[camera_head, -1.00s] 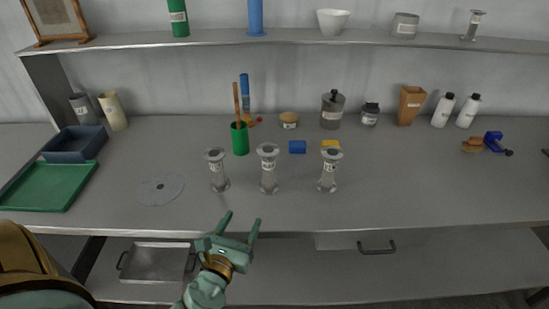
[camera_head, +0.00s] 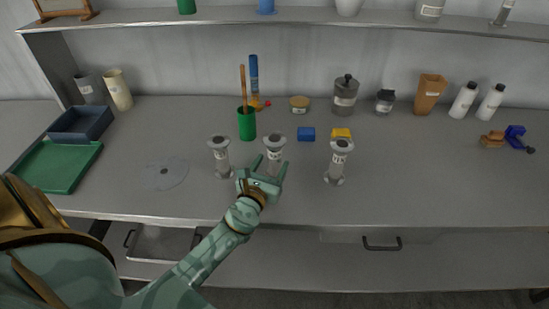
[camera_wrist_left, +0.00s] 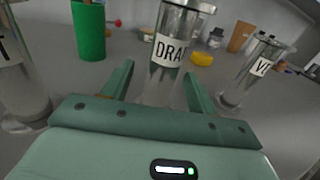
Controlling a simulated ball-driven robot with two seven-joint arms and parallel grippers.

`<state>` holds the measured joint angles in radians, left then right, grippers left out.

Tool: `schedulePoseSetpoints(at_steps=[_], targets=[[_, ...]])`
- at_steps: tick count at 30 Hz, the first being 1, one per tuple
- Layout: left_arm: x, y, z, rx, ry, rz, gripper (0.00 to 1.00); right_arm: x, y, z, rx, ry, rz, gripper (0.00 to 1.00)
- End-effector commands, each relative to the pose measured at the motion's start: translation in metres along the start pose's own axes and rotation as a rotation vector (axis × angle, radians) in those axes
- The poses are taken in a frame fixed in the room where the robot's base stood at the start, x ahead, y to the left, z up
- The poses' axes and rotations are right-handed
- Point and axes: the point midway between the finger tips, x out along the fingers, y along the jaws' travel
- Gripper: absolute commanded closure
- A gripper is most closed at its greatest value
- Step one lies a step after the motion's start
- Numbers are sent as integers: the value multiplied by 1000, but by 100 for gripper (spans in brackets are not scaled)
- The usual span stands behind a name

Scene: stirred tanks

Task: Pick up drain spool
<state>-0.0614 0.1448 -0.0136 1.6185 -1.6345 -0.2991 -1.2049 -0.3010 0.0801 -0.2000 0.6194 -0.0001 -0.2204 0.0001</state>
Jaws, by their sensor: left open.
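The drain spool (camera_head: 275,142) is a clear, flanged glass piece standing upright on the bench, the middle one of three similar spools. Its label, partly readable as "DRA", faces me in the left wrist view (camera_wrist_left: 170,47). My left gripper (camera_head: 270,163) is open just in front of it, and it also shows in the left wrist view (camera_wrist_left: 158,78). The fingers point at the spool, one to each side of its lower body in that view. I cannot tell whether they touch it. The gripper hides the spool's base in the head view. My right gripper is not in view.
Similar spools stand left (camera_head: 221,157) and right (camera_head: 339,162) of it, close to the gripper. A green cup (camera_head: 247,125), a blue block (camera_head: 306,133) and a yellow block (camera_head: 341,134) are behind. A flat disc (camera_head: 166,174) lies left. The front bench right is clear.

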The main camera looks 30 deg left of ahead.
Motion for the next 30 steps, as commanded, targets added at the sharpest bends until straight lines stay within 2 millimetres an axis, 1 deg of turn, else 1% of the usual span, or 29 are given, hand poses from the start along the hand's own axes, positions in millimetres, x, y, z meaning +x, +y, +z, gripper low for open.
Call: schedulePoseSetpoints(at_steps=[1, 4, 7, 10, 15, 16, 17, 18, 20, 21, 22, 30], targets=[[9, -1, 4, -2, -3, 1, 42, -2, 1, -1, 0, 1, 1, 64], [26, -3, 8, -3, -4, 2, 42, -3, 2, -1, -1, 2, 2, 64], [39, -2, 4, 0, -2, 1, 42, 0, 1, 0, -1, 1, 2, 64], [44, -2, 4, 0, -1, 1, 42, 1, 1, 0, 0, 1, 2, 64], [44, -2, 5, 0, -1, 1, 42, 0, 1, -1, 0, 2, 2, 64], [44, -2, 5, 0, -1, 1, 44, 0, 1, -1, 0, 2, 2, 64], [44, -2, 5, 0, -1, 1, 53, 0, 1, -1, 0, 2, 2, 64], [44, -2, 5, 0, -1, 1, 64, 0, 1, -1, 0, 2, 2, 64], [44, -2, 5, 0, -1, 1, 81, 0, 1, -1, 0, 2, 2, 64], [44, -2, 5, 0, -1, 1, 92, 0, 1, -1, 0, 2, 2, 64], [44, -2, 5, 0, -1, 1, 96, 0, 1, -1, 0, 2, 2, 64], [44, -2, 6, 0, -2, 1, 95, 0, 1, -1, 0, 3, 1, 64]])
